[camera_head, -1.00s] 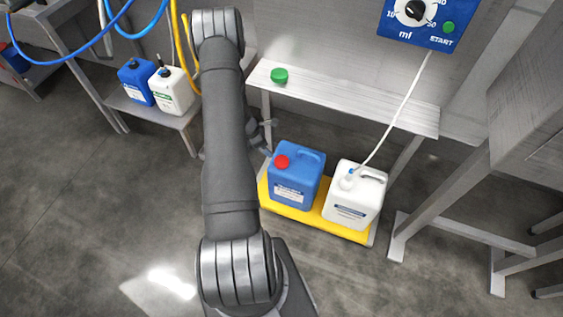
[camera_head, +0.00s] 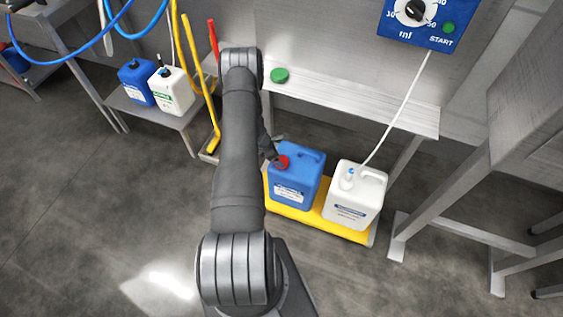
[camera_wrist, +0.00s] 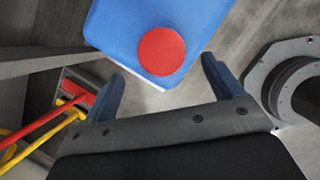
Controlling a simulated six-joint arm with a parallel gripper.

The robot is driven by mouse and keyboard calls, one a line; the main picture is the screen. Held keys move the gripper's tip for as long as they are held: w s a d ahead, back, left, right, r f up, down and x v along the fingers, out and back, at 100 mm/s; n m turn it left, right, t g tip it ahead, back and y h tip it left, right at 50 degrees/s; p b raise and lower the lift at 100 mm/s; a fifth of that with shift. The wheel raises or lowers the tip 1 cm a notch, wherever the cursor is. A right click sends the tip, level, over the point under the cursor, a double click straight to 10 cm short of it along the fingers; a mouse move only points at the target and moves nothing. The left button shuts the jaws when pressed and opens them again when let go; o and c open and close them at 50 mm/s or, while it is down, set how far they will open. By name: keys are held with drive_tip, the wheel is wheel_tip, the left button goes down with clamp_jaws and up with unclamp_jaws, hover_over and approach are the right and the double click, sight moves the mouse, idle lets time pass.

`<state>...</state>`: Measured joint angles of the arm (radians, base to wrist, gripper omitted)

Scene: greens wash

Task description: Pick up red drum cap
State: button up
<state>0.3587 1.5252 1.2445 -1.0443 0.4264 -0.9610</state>
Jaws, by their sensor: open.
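The red drum cap (camera_head: 282,162) sits on the top left of the blue drum (camera_head: 293,192), which stands on a yellow tray (camera_head: 308,216). In the wrist view the round red cap (camera_wrist: 162,51) shows on the blue drum (camera_wrist: 125,22), just beyond my fingertips and between their lines. My gripper (camera_wrist: 160,78) is open and empty, with one dark blue finger on each side. In the head view my gripper (camera_head: 271,153) is at the left of the cap, partly hidden by my arm. I cannot tell whether a finger touches the cap.
A white drum (camera_head: 355,195) with a hose in its top stands right of the blue drum. A green cap (camera_head: 280,75) lies on the steel shelf (camera_head: 350,98) behind. Yellow and red handles (camera_head: 205,95) stand at the left. The floor in front is clear.

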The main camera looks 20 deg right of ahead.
sight(280, 159)
drive_tip(key=x, duration=0.5)
drive_tip(key=shift+s, duration=0.1)
drive_tip(key=c, duration=1.1)
